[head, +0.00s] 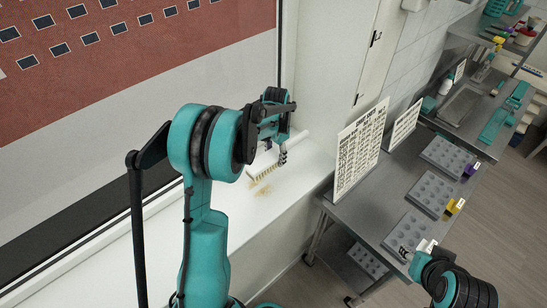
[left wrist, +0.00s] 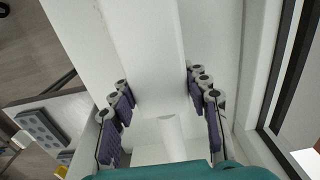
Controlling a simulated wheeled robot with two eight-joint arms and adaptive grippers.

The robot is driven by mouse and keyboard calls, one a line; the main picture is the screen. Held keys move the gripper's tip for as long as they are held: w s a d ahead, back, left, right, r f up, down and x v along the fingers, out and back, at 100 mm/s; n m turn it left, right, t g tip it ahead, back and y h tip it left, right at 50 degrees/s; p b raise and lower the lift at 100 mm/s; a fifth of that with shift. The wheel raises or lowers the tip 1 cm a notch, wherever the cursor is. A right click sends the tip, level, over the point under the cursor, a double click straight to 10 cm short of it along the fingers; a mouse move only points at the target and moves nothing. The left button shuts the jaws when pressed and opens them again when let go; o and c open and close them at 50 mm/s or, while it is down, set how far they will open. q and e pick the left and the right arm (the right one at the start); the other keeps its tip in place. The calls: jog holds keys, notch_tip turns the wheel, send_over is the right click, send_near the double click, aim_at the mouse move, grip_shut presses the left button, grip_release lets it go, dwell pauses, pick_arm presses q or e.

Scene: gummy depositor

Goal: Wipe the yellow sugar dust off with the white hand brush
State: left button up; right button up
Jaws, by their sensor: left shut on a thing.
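The white hand brush (head: 262,167) is at the white ledge below the window, its row of bristles facing down. My left gripper (head: 282,156) is shut on the brush from above. In the left wrist view, the purple-padded fingers (left wrist: 158,88) stand on both sides of the white brush handle (left wrist: 171,137). Yellow sugar dust (head: 262,189) lies on the ledge just in front of the bristles. Whether the bristles touch the ledge is hard to tell. My right gripper (head: 411,253) is at the lower right by the steel table, small and partly hidden by its arm.
The white ledge (head: 226,207) runs along the window and wall. A steel table (head: 375,208) to the right holds standing printed sign boards (head: 358,150) and grey mould trays (head: 430,192). Another steel counter with teal items stands at the back right.

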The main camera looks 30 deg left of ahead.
aim_at(275, 152)
pick_arm(q)
jog(key=shift+w+r, duration=0.1)
jog(key=shift+r, duration=0.45)
jog(key=shift+r+p, duration=0.75)
jog(key=shift+r, duration=0.2)
pick_arm(e)
jog(key=shift+s+a+r, duration=0.1)
jog(key=shift+a+r, duration=0.15)
jog(key=shift+r, duration=0.2)
jog(key=shift+a+r, duration=0.2)
jog(key=shift+r, duration=0.25)
